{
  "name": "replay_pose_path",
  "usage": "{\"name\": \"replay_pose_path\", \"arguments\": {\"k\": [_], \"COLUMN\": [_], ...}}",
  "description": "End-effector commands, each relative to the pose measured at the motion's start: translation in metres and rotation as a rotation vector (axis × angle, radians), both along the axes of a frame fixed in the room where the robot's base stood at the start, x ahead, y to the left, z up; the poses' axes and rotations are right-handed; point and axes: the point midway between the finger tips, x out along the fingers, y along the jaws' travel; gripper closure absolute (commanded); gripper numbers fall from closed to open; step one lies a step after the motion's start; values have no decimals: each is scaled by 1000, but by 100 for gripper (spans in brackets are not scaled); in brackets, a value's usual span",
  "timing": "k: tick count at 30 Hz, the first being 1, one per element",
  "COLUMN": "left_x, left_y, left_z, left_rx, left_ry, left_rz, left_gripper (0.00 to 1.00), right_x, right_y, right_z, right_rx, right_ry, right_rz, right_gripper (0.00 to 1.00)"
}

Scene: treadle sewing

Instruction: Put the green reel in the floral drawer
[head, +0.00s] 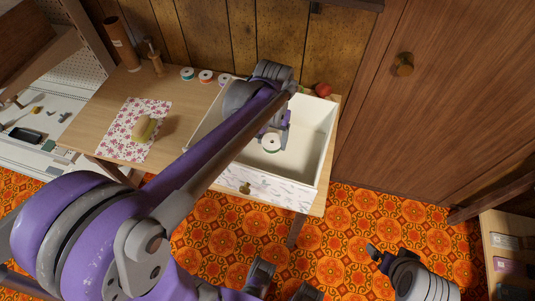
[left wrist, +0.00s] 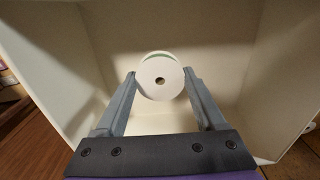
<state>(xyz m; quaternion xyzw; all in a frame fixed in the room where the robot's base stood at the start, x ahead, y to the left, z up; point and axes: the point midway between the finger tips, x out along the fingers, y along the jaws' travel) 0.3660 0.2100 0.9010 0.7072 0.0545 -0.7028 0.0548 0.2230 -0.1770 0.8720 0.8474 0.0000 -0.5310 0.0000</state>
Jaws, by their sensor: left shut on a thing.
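The floral drawer is an open white box with a pale leaf-patterned front (head: 268,186) and a brass knob, at the table's right end. My left gripper (head: 271,138) reaches down into it from above. The gripper is shut on the green reel (head: 271,144), whose white flange faces up in the head view. In the left wrist view the reel (left wrist: 160,77) sits between the two fingertips, with a thin green band showing behind its white disc. Pale drawer walls (left wrist: 230,40) surround it. I cannot tell whether the reel touches the drawer floor.
Several other reels (head: 206,76) stand along the table's back. A floral cloth (head: 118,132) carries a yellowish object (head: 143,128). A red ball-like thing (head: 323,89) is behind the drawer. A wooden door (head: 460,90) stands at right. Orange patterned floor (head: 345,225) lies in front.

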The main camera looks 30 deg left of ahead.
Motion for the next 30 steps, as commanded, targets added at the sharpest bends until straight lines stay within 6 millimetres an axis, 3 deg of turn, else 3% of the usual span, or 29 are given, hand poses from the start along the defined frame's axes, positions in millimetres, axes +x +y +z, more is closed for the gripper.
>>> {"name": "replay_pose_path", "arguments": {"k": [9,20,30], "left_x": [1,2,2], "left_y": [0,0,0], "left_z": [-56,-98,-104], "left_rx": [0,0,0], "left_ry": [-1,-1,-1], "left_rz": [0,0,0], "left_gripper": [80,80,80], "right_x": [-1,-1,-1], "right_y": [0,0,0], "right_z": [-9,-14,-15], "right_rx": [0,0,0], "right_ry": [3,5,5], "right_rz": [0,0,0], "right_gripper": [0,0,0]}}
